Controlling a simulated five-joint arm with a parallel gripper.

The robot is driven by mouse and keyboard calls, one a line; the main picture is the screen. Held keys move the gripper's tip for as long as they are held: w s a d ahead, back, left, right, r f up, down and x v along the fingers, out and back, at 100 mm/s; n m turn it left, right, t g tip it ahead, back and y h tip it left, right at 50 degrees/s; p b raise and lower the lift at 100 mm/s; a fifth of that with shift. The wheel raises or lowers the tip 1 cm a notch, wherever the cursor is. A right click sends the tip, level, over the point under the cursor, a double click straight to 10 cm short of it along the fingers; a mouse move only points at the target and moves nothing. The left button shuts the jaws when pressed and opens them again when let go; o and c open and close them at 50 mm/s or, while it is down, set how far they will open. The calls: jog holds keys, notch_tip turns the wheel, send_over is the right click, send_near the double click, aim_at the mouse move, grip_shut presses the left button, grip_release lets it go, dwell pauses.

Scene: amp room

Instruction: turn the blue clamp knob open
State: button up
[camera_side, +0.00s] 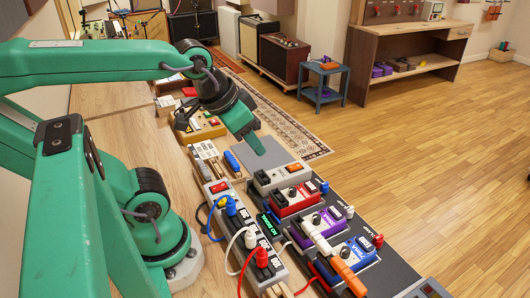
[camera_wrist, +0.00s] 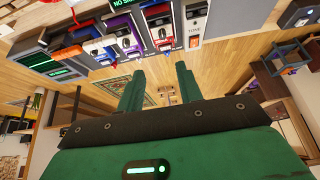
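A small blue rounded piece (camera_side: 232,160) lies on the bench beside pale slotted blocks (camera_side: 206,151) in the side view. It may be the clamp knob, but it is too small to be sure. My gripper (camera_side: 256,150) hangs just right of it and above the bench, tilted down to the right. In the wrist view my gripper's two green fingers (camera_wrist: 158,84) are apart with nothing between them.
A grey pedal (camera_side: 282,178), red pedal (camera_side: 297,199), purple pedal (camera_side: 318,226) and blue pedal (camera_side: 346,260) line the bench's right side. A power strip (camera_side: 245,232) with cables lies to their left. The floor (camera_side: 430,160) beyond is open.

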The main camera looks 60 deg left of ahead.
jog(key=shift+w+r+m, duration=0.1)
jog(key=shift+w+m, duration=0.5)
jog(key=shift+w, duration=0.15)
jog(key=m+g, duration=0.6)
jog(key=m, duration=1)
send_over(325, 183)
notch_tip(325, 183, down, 13)
jog(key=shift+s+r, duration=0.1)
jog(key=shift+s, duration=0.05)
jog(key=shift+f+m, duration=0.25)
jog(key=shift+m, duration=0.15)
jog(key=shift+f, duration=0.15)
jog(key=shift+f, duration=3.75)
